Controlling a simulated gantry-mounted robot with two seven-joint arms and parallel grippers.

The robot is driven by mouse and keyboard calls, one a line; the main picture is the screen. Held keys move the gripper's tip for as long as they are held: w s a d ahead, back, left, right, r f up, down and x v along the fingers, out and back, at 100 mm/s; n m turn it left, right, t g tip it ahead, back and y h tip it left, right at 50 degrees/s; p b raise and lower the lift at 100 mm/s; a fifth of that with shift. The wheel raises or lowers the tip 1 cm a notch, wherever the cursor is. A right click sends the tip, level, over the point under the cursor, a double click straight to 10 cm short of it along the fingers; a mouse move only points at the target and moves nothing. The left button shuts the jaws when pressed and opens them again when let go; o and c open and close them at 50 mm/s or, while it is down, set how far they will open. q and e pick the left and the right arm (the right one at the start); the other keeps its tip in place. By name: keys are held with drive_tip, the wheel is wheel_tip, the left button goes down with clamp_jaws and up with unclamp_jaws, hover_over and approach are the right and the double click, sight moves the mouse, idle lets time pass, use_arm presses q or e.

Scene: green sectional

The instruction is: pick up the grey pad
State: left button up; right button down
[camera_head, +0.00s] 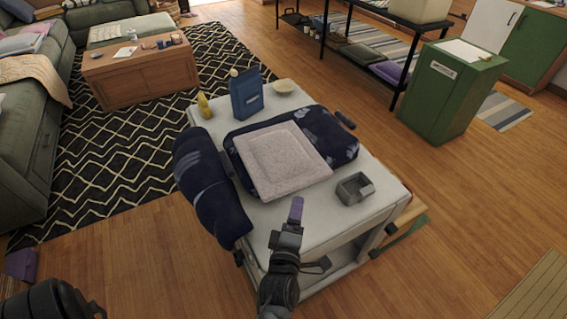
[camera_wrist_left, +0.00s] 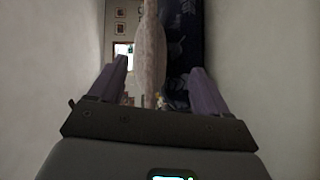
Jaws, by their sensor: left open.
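The grey pad (camera_head: 283,160) is a pale, square, quilted pad. It lies on a dark blue patterned cushion (camera_head: 342,134) on top of a white cart (camera_head: 290,228). My left gripper (camera_head: 297,210) is at the cart's near edge, in front of the pad. In the left wrist view the gripper's purple fingers (camera_wrist_left: 160,68) are wide apart. The pad (camera_wrist_left: 150,50) shows there edge-on as a pale strip in the gap, beside the dark cushion (camera_wrist_left: 180,40). I see no finger touching the pad. My right gripper is not in view.
A rolled dark blue cushion (camera_head: 207,190) lies along the cart's left side. A grey open box (camera_head: 354,189) stands right of the pad.

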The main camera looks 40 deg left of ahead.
sight(297, 180)
use_arm(q)
drive_tip(key=w+a+n, duration=0.1)
drive_tip(key=w+a+y+b, duration=0.1)
drive_tip(key=w, duration=0.1)
drive_tip(key=w+a+n+y+b, duration=0.1)
drive_tip(key=shift+w+a+r+n, duration=0.15)
drive_tip(key=shift+w+r+n, duration=0.05)
drive_tip(key=shift+r+n, duration=0.1)
drive_tip(key=b+x, duration=0.1)
drive_tip(key=x, duration=0.4)
drive_tip(key=shift+w+a+f+b, duration=0.1)
drive_tip(key=shift+a+b, duration=0.05)
drive_tip(key=shift+b, duration=0.15)
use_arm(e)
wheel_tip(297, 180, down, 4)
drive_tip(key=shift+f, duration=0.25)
use_arm(q)
drive_tip(key=shift+c, duration=0.3)
drive_tip(key=c, duration=0.8)
